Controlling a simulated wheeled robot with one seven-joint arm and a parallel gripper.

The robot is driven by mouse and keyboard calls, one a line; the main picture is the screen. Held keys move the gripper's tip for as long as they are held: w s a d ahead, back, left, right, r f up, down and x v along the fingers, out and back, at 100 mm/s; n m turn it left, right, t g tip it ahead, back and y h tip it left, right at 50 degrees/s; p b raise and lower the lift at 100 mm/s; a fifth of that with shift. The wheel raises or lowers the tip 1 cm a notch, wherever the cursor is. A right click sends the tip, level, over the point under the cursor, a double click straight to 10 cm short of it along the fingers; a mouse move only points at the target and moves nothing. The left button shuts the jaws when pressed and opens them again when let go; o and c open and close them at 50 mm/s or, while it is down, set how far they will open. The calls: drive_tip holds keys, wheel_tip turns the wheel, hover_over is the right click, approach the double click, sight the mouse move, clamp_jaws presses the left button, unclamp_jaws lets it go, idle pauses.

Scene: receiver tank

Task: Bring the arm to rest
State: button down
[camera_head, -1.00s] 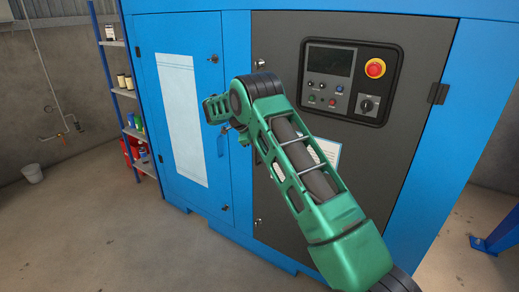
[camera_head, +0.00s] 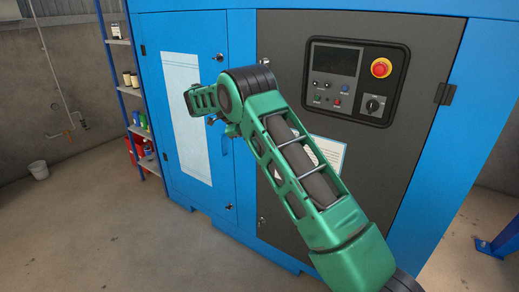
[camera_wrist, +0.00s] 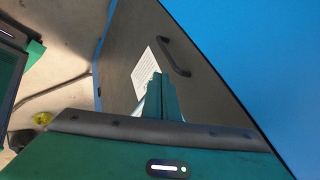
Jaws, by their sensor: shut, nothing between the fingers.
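My green arm (camera_head: 305,170) reaches up from the lower right in the head view, bent at a dark elbow joint. Its far part (camera_head: 203,99) points left in front of the blue cabinet. I cannot make out my fingers in the head view. In the wrist view my gripper (camera_wrist: 157,82) shows as teal fingers close together, shut and empty. Beyond them are a dark panel with a white sheet (camera_wrist: 145,72) and a black handle (camera_wrist: 173,57). I cannot judge the gap between fingers and panel.
The blue cabinet (camera_head: 185,35) stands close in front, with a control panel (camera_head: 352,80) and red stop button (camera_head: 381,67). The floor at lower left is clear.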

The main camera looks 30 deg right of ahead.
drive_tip(key=s+d+r+n+y, duration=0.1)
drive_tip(key=s+d+r+n, duration=0.35)
drive_tip(key=s+r, duration=0.5)
drive_tip(key=s+d+r+n+y, duration=0.1)
drive_tip(key=s+d+r+n, duration=0.1)
drive_tip(key=s, duration=0.6)
drive_tip(key=s+d+r+n+y, duration=0.1)
drive_tip(key=s+d+r+n, duration=0.15)
drive_tip(key=s, duration=0.45)
drive_tip(key=s+a+f+n+y, duration=0.1)
drive_tip(key=s+a+f+n, duration=0.1)
drive_tip(key=s, duration=0.9)
drive_tip(key=s+a+f+n+y, duration=0.2)
drive_tip(key=s+a+n, duration=0.2)
drive_tip(key=s, duration=0.6)
drive_tip(key=s+a+f+n+y, duration=0.1)
drive_tip(key=s+n, duration=0.3)
drive_tip(key=s, duration=0.7)
drive_tip(key=shift+s+a+f+n+g, duration=0.3)
drive_tip(key=shift+s+a+f+n, duration=0.1)
drive_tip(key=shift+a+f, duration=0.5)
drive_tip(key=shift+w+f, duration=0.25)
drive_tip(key=shift+w, duration=0.4)
